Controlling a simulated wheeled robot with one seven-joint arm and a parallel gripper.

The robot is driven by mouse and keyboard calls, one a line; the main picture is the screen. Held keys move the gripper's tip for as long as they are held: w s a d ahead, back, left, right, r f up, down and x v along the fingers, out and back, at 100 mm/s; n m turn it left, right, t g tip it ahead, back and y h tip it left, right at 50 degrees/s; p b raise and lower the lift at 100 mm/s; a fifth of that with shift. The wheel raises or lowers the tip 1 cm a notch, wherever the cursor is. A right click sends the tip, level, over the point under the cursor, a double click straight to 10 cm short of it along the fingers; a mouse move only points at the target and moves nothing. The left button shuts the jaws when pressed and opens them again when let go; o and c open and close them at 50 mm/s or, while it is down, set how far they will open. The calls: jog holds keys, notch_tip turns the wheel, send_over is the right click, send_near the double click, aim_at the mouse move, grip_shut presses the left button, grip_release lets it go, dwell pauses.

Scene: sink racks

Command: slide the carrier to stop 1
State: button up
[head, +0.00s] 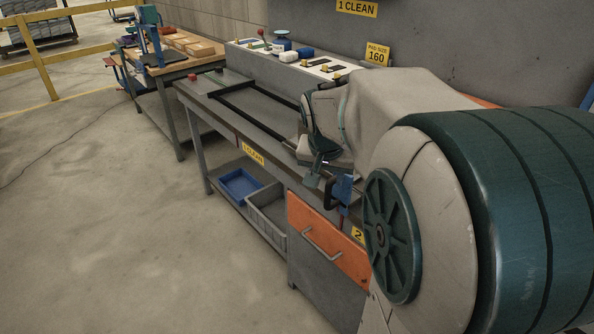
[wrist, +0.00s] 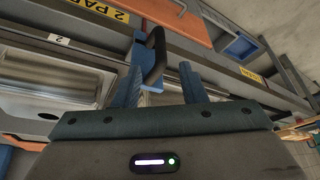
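The carrier shows as a blue upright plate (head: 343,188) with a black handle (head: 330,196) at the bench front, near the yellow label beginning with 2 (head: 358,235). The yellow 1 CLEAN label (head: 253,153) is farther left along the bench front. In the wrist view, the black handle (wrist: 157,58) rises between the two fingers of my gripper (wrist: 162,80), closer to the left finger. My gripper is open, with a clear gap to the right finger. Part of the blue plate (wrist: 138,52) shows behind the left finger. My arm hides much of the bench in the head view.
A white label 2 (wrist: 60,40) sits on the rail beside a metal sink basin (wrist: 60,75). An orange drawer (head: 325,243) lies below the bench. A blue bin (head: 238,185) and a grey bin (head: 268,212) stand on the lower shelf. The floor (head: 110,230) in front is clear.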

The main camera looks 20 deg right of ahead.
aim_at(328, 193)
jog(key=b+x, duration=0.1)
jog(key=x, duration=1)
jog(key=shift+s, duration=0.1)
grip_shut()
